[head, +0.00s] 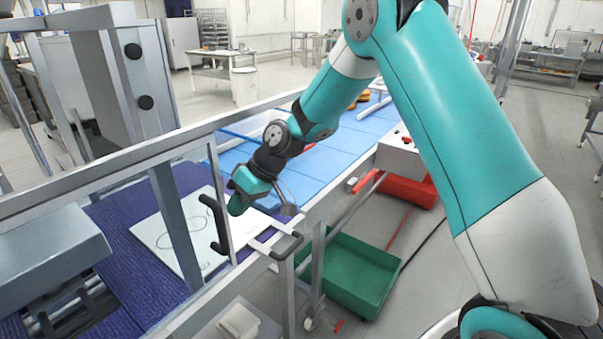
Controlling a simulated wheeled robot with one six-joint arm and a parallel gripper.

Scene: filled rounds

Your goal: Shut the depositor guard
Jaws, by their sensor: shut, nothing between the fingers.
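The depositor guard (176,226) appears as a grey metal frame over a dark blue belt at the left. A black C-shaped handle (213,226) stands upright on its post. A second black handle-like bar (291,247) on pale rods sticks out to the right of it. I cannot tell for certain how far the guard is open. My gripper (289,209) is small and partly hidden at the end of the teal arm. It looks shut and empty, above the line's near edge, right of the upright handle. Contact with either handle is not visible.
A white board (183,236) with a drawn ring lies on the belt (120,215). A light blue conveyor (310,160) runs to the back right. A green bin (350,268) and a red bin (408,189) sit below it.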

